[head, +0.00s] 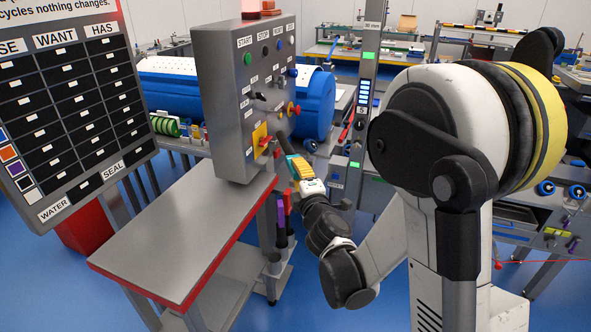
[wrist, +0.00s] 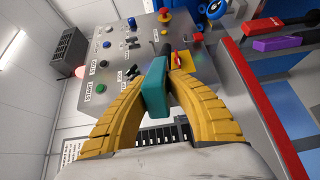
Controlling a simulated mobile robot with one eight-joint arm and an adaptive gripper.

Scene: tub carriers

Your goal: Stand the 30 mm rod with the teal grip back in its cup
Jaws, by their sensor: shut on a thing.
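My gripper (wrist: 160,75) has yellow fingers closed around the teal grip (wrist: 155,92) of the rod. In the wrist view the grip is a teal block between the fingers, and a dark part shows just past it. In the head view my gripper (head: 293,160) is beside the grey control panel's right side, with a bit of teal at it. The rod's shaft is mostly hidden. Below stand a purple-gripped rod (head: 281,212) and a red-gripped rod (head: 288,203) in dark holders. A grey cup (head: 274,264) shows lower down; I cannot tell whether it is the teal rod's cup.
The grey control panel (head: 222,95) with buttons and a yellow-and-red switch (head: 261,140) is close to my gripper. A grey table with a red edge (head: 180,235) is at left. A post with green lights (head: 362,110) stands to the right. Blue floor lies open below.

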